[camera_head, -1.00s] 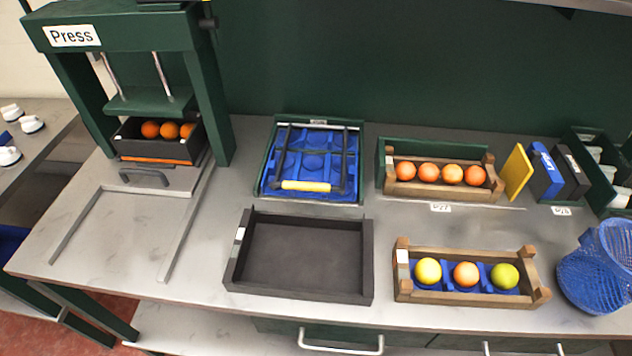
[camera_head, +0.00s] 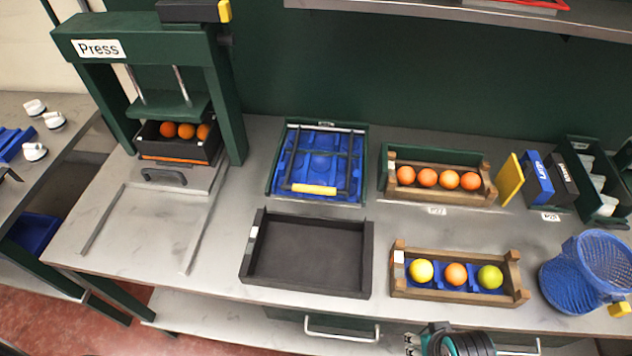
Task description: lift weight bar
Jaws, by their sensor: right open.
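I cannot tell for sure which part is the weight bar. A black frame with a yellow grip bar (camera_head: 314,189) lies across the blue tray (camera_head: 271,184) at the back middle of the bench. The green press (camera_head: 160,42) stands at the left, with a dark block with a yellow end (camera_head: 190,11) on its top, cut off by the picture's edge. My right gripper (camera_head: 412,344) shows at the bottom edge, open and apart from these things; its arm (camera_head: 455,343) is partly cut off. My left gripper is out of view.
A black crate with oranges (camera_head: 178,148) sits in the press. An empty dark tray (camera_head: 370,250) lies in front of the blue tray. Wooden crates of oranges (camera_head: 484,185) and mixed fruit (camera_head: 518,280), and a blue basket (camera_head: 558,285), stand at the right. The bench's front left is clear.

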